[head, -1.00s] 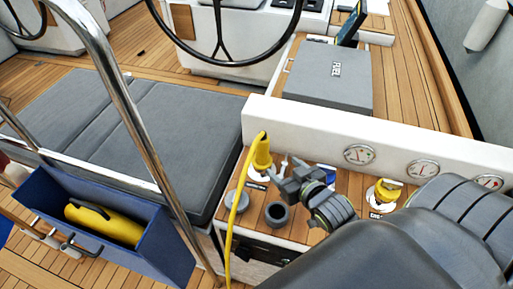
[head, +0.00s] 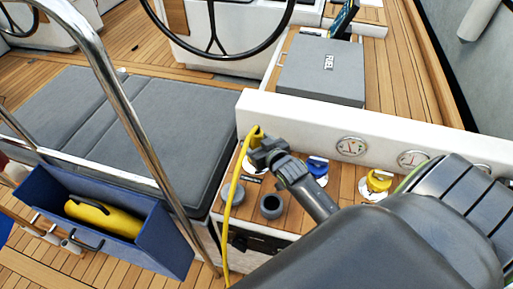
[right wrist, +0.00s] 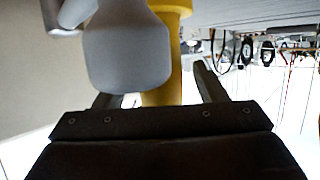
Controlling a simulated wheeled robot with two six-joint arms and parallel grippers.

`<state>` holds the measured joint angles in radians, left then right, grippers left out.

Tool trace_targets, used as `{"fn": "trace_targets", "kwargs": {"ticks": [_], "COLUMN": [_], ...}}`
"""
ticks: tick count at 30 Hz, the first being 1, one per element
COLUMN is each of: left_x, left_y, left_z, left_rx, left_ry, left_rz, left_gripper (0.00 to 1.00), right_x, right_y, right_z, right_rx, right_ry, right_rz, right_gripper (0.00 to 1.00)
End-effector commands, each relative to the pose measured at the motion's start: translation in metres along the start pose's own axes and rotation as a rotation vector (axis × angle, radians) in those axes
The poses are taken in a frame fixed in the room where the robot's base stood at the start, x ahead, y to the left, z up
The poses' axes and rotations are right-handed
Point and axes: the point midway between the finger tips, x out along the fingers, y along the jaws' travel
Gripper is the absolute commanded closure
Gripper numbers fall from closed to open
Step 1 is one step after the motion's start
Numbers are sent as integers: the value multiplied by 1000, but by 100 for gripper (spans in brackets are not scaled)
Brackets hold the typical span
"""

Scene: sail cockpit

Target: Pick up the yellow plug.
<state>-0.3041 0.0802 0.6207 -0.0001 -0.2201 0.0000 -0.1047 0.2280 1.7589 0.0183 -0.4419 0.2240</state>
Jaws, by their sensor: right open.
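The yellow plug (head: 256,132) with its yellow cable (head: 231,200) stands at the left end of the wooden console top, mostly hidden behind my right gripper (head: 265,150). The right gripper is open and right at the plug. In the right wrist view the yellow plug (right wrist: 160,97) shows between the two spread fingers of the right gripper (right wrist: 157,88), with a visible gap on the right finger's side. A grey rounded thing (right wrist: 127,50) covers part of the plug there. My left gripper is not in view.
A blue cap (head: 317,167) and a yellow cap (head: 378,182) are to the right. A white gauge panel (head: 300,122) stands behind; a steel rail (head: 125,120) rises at left.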

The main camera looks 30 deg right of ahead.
Motion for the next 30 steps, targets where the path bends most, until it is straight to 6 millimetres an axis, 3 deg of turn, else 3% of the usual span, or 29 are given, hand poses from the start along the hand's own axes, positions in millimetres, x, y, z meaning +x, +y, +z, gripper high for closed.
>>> {"fn": "trace_targets", "kwargs": {"ticks": [6,15,28,30], "left_x": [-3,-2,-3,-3], "left_y": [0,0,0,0], "left_z": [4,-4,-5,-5], "left_rx": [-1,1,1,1], "left_ry": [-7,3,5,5], "left_rz": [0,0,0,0], "left_gripper": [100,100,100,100], "right_x": [21,24,24,24], "right_y": [0,0,0,-1], "right_z": [-1,0,0,-1], "right_rx": [0,0,0,-1], "right_ry": [0,0,0,3], "right_rz": [0,0,0,-1], "right_gripper": [35,35,90,93]}}
